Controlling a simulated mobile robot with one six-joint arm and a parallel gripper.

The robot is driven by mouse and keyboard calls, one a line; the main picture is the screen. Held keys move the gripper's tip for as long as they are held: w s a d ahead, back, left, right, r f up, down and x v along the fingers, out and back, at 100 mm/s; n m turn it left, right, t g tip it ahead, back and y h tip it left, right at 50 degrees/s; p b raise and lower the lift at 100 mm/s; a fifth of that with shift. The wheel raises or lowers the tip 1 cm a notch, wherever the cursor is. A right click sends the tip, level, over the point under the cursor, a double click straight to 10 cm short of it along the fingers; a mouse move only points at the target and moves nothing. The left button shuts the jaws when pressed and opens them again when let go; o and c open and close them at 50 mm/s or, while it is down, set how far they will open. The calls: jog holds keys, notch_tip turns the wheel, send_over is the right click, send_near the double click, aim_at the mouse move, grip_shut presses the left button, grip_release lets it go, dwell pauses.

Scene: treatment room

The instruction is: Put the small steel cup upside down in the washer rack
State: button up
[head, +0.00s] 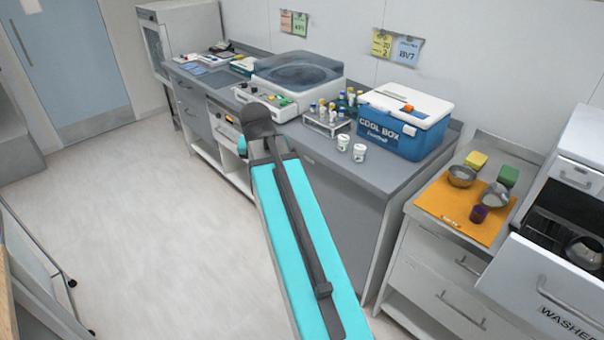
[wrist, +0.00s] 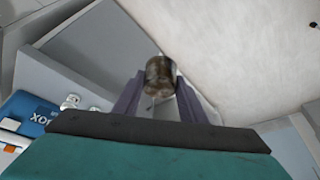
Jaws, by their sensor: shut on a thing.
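In the wrist view my gripper (wrist: 160,84) is shut on a small shiny grey-brown cylinder, which looks like the small steel cup (wrist: 159,72). It sits between the two fingers, above the floor and the counter side; I cannot tell which way its mouth faces. In the head view my arm hides the gripper and the cup. The pulled-out washer drawer (head: 545,290) is at the far right of the head view, with a dark rack (head: 545,222) inside. A steel bowl (head: 584,252) sits in that rack.
The counter holds a blue cool box (head: 400,125), a tube rack (head: 327,122), white jars and a centrifuge (head: 290,85).

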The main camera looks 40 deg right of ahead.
jog(key=w+a+r+n+y, duration=0.1)
jog(key=w+a+n, duration=0.1)
jog(key=a, duration=0.6)
jog(key=w+a+r+n+y, duration=0.1)
jog(key=w+a+r+n, duration=0.1)
jog(key=a, duration=0.7)
jog(key=w+a+r+n+t+y, duration=0.1)
jog(key=w+a+n, duration=0.3)
jog(key=a, duration=0.5)
jog(key=shift+a+r+n+b, duration=0.2)
jog(key=shift+n+b, duration=0.25)
jog(key=shift+n, duration=0.15)
jog(key=shift+w+d, duration=0.1)
jog(key=shift+d, duration=0.05)
jog(key=shift+w, duration=0.15)
